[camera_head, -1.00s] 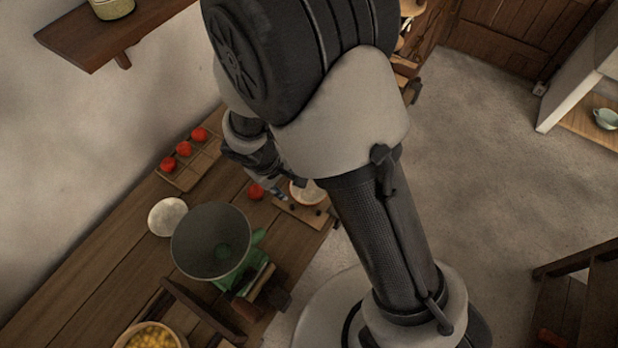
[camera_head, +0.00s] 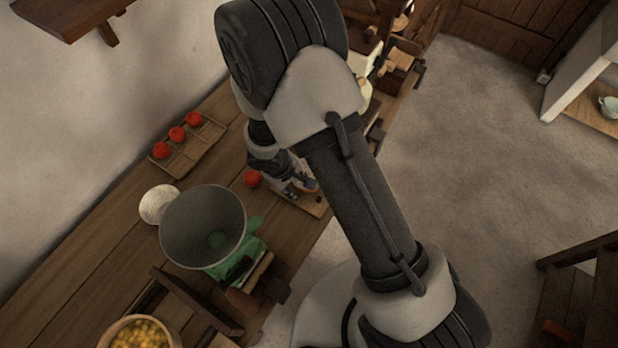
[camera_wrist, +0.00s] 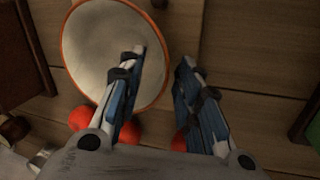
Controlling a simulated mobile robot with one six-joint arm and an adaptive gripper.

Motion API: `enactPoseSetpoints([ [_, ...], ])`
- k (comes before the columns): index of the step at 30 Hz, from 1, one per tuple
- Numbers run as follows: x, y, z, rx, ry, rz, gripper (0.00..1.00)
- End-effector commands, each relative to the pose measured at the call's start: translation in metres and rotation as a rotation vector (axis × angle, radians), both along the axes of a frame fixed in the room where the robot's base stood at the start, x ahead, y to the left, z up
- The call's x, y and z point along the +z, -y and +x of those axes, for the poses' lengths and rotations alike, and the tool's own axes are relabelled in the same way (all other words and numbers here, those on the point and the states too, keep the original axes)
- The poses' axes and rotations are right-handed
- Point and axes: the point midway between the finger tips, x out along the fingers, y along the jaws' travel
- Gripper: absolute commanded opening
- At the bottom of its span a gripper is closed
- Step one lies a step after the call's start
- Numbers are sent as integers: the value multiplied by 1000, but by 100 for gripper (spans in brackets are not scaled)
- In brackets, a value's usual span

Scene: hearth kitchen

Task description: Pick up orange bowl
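The orange bowl (camera_wrist: 100,50) shows in the wrist view as a pale interior with an orange rim, at the upper left. My gripper (camera_wrist: 160,68) is open. Its left finger lies over the bowl's inside and its right finger is past the rim on the right, so the rim passes between them. I cannot tell how far the fingertips are above the board. In the head view my gripper (camera_head: 290,186) is at the bowl (camera_head: 306,186), which it mostly hides on the cutting board.
A red tomato (camera_head: 252,178) lies beside the board (camera_head: 316,208). A tray (camera_head: 205,142) with tomatoes is behind, by the wall. A scale with a large grey pan (camera_head: 200,228), a pale round thing (camera_head: 158,204) and a bowl of yellow pieces (camera_head: 112,330) stand nearer.

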Motion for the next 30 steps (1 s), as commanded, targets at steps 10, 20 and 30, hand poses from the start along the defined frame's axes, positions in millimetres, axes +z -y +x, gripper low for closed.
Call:
enactPoseSetpoints([
  [10,-1,0,1,0,1,1,26],
  [20,-1,0,1,0,1,1,4],
  [30,-1,0,1,0,1,1,0],
])
